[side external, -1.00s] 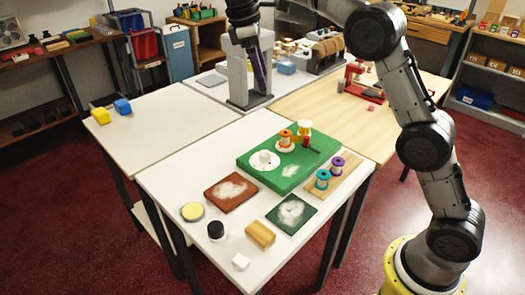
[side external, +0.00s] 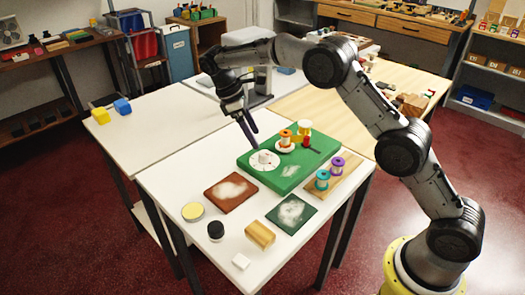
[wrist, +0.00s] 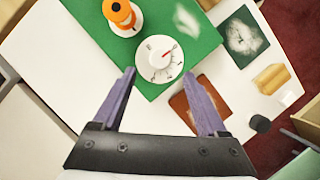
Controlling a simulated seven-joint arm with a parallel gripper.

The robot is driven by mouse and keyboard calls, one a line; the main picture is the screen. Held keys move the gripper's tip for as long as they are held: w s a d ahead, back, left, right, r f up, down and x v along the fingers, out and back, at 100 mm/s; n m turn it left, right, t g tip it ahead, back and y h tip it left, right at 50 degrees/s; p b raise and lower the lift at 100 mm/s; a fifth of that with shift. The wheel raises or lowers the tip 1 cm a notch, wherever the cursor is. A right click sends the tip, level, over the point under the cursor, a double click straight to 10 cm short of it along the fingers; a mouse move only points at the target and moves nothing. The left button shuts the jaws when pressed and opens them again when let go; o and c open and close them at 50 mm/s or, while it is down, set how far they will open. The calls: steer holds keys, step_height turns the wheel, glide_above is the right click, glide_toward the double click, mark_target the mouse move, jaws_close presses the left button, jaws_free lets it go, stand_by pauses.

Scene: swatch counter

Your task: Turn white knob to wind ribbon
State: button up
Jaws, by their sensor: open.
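The white knob (side external: 264,157) sits on a round white dial at the left end of the green board (side external: 287,176).
A teal spool (side external: 323,179) and a purple spool (side external: 337,165) stand on a wooden strip at right. A brown board (side external: 231,193), a dark green square (side external: 291,211), a wooden block (side external: 260,234) and a black-topped jar (side external: 216,231) lie in front.

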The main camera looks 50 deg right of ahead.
mark_target(264, 153)
steer(key=x, duration=0.7)
steer(key=shift+c, duration=0.2)
jaws_close()
